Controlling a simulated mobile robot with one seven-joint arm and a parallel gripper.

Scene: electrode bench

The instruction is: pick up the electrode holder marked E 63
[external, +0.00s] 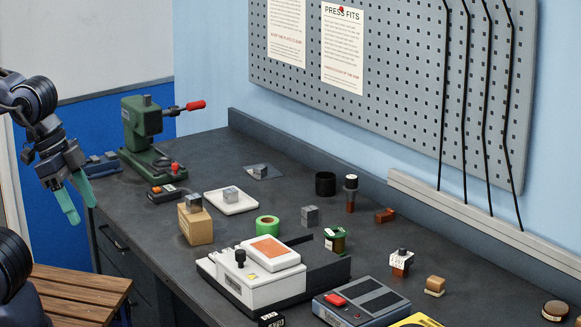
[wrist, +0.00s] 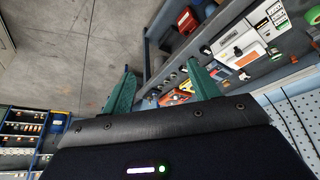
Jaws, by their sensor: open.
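My gripper (external: 80,207) hangs at the left in the external view, beyond the bench's left edge. Its teal fingers are apart and empty; the wrist view shows the gap between them (wrist: 160,68). Several small grey blocks are on the bench: one on a cardboard box (external: 194,203), one on a white tray (external: 231,194), one on a dark plate (external: 259,171), and one bare on the top (external: 310,215). I cannot read E 63 on any of them, so I cannot tell which holder is the marked one.
A green press (external: 143,130) stands at the bench's far left. A white machine with an orange panel (external: 272,250) fills the middle front. A green tape roll (external: 267,226), black cup (external: 325,184) and blue-grey box (external: 361,302) stand around. A wooden stool (external: 80,295) is below the bench.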

